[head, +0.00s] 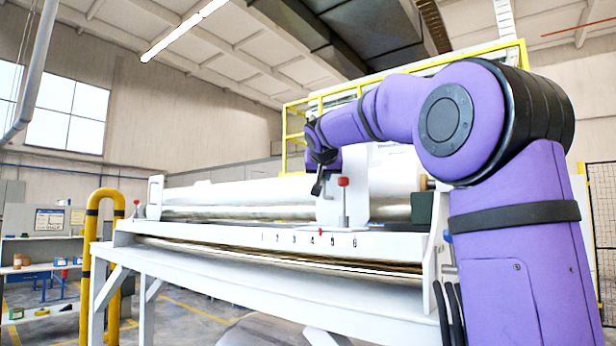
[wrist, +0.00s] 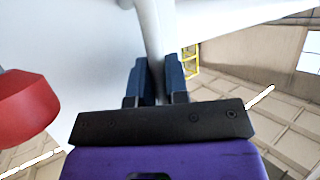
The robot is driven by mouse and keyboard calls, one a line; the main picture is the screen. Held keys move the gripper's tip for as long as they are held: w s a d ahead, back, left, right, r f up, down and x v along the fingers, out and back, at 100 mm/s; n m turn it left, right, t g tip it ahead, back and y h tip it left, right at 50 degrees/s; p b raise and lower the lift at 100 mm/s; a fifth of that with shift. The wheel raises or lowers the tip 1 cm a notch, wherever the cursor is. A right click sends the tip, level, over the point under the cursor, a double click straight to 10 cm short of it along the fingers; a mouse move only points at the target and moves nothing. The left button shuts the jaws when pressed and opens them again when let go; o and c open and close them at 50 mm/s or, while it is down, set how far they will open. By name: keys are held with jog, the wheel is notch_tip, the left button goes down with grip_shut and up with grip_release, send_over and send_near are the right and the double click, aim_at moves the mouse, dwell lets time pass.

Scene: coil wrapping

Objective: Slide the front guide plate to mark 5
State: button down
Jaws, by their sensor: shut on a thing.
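The front guide plate (head: 329,208) is a white upright plate on the machine's front rail, with a red-topped post (head: 343,182) beside it. A small red pointer (head: 320,229) shows at the rail's top edge, between the printed 4 and 5 (head: 332,240). My gripper (head: 318,187) is at the plate's upper left edge. In the wrist view its blue fingers (wrist: 158,82) are shut on a pale upright part of the plate (wrist: 155,35). The red knob (wrist: 28,105) is close on the left there, apart from the fingers. The exact grip contact is partly hidden.
The numbered rail (head: 210,235) runs across the machine front. A long pale roller (head: 235,198) lies behind it. Another plate with a red knob (head: 137,203) stands at the far left end. A yellow post (head: 90,250) and a shelf (head: 40,250) are left of the machine.

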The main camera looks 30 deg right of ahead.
jog(key=s, duration=0.1)
jog(key=s+d, duration=0.1)
jog(key=s, duration=0.1)
jog(key=shift+s+d, duration=0.1)
jog(key=shift+s, duration=0.1)
jog(key=c, duration=1.1)
grip_release()
jog(key=shift+c, duration=0.2)
jog(key=v, duration=1)
jog(key=shift+s+a, duration=0.25)
jog(key=shift+s, duration=0.05)
